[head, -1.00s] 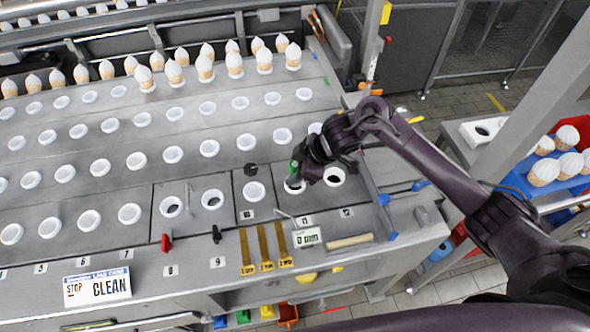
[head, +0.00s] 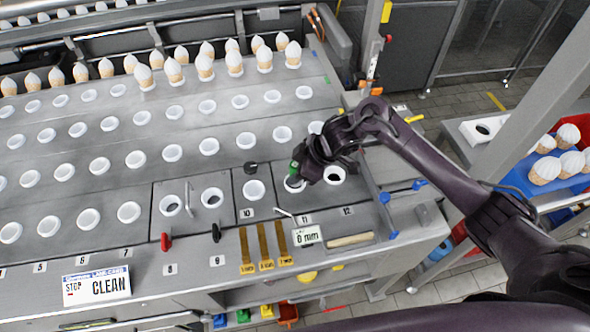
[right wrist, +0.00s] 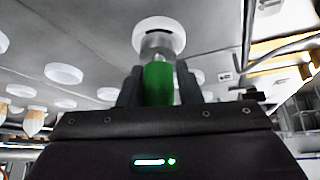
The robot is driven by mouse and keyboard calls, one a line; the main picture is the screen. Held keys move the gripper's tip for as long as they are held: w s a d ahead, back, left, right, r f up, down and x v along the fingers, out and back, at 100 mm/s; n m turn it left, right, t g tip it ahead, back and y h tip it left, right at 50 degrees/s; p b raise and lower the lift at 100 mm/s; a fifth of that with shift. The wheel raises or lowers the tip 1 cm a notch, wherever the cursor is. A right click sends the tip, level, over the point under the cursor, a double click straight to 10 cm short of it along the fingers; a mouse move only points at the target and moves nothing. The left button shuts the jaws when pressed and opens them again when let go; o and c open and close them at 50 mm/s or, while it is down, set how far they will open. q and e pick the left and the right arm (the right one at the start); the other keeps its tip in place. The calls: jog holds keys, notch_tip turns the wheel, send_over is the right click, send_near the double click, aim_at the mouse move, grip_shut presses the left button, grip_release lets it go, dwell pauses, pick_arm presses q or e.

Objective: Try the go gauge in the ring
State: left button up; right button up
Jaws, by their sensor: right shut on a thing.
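My right gripper (head: 299,170) is shut on the go gauge, which has a green grip (right wrist: 158,84) and a bare metal end (right wrist: 158,45). In the right wrist view the metal end meets the white ring (right wrist: 158,27), with a dark gap showing inside the ring. In the head view the ring (head: 294,186) lies directly under the gauge, above the number 11 label. How deep the metal end sits in the ring is hard to tell. My left gripper is not in view.
Another ring (head: 334,175) with a dark hole is just right of the gripper. Brass strips (head: 265,248), a "0 mm" sign (head: 306,236) and a wooden-handled tool (head: 350,240) lie in front. Rows of white rings and filled cones (head: 235,64) cover the deck behind.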

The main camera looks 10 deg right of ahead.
jog(key=shift+f+b, duration=0.3)
jog(key=shift+f, duration=0.4)
dwell(1.1)
jog(key=shift+r+n+g, duration=0.15)
jog(key=shift+n+g, duration=0.35)
jog(key=shift+n, duration=0.3)
dwell(0.7)
jog(key=shift+r, duration=0.1)
jog(key=shift+r+p, duration=3.9)
jog(key=shift+r, duration=0.1)
